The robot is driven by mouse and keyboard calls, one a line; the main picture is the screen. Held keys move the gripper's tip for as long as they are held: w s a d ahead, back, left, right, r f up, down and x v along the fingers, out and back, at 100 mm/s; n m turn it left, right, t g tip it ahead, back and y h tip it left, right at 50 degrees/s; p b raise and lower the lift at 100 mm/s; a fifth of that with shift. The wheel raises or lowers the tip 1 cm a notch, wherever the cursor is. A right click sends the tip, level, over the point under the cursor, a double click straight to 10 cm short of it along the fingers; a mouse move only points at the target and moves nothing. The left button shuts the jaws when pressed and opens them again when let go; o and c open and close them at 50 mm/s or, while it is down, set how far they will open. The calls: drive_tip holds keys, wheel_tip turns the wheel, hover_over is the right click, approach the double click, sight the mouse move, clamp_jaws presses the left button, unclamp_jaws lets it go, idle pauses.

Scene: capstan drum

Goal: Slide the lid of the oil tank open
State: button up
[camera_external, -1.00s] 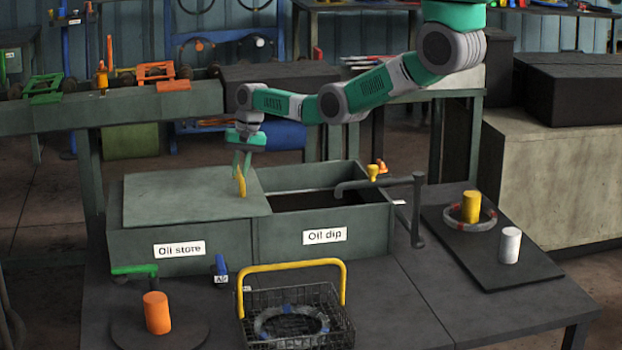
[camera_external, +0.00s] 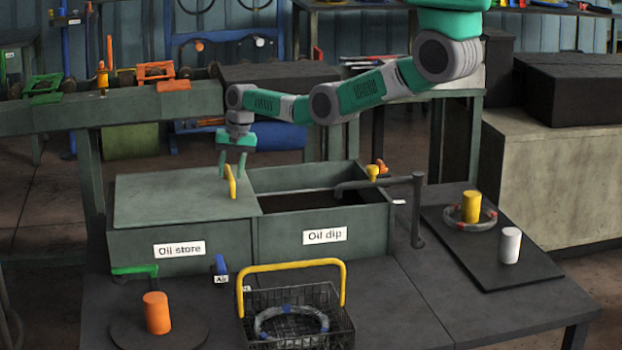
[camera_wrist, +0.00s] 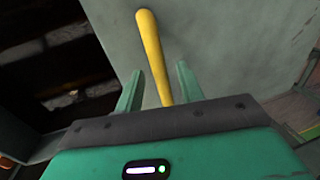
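The oil tank (camera_external: 180,242) is a grey-green box with two parts, labelled "Oil store" on the left and "Oil dip" on the right. Its flat lid (camera_external: 165,200) lies over the Oil store side, while the Oil dip side is uncovered and dark inside. A yellow bar handle (camera_external: 231,184) stands near the lid's right edge. My gripper (camera_external: 232,172) is at the handle from above. In the wrist view the handle (camera_wrist: 152,55) passes between my two fingers (camera_wrist: 158,85), with visible gaps on both sides. The gripper is open; contact with the handle is not visible.
A dark pipe (camera_external: 417,210) reaches over the tank's right end, near a yellow knob (camera_external: 372,172). A wire basket (camera_external: 295,318) with a raised yellow handle stands in front. An orange cylinder (camera_external: 157,312) stands front left. A dark board (camera_external: 490,250) holds yellow and white cylinders.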

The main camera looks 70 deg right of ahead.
drive_tip(key=shift+r, duration=0.15)
wheel_tip(320, 180, up, 7)
drive_tip(key=s+p, duration=0.1)
drive_tip(key=p, duration=0.3)
drive_tip(key=shift+s+d+r+p, duration=0.2)
drive_tip(key=shift+d+p, duration=0.1)
drive_tip(key=shift+d, duration=0.1)
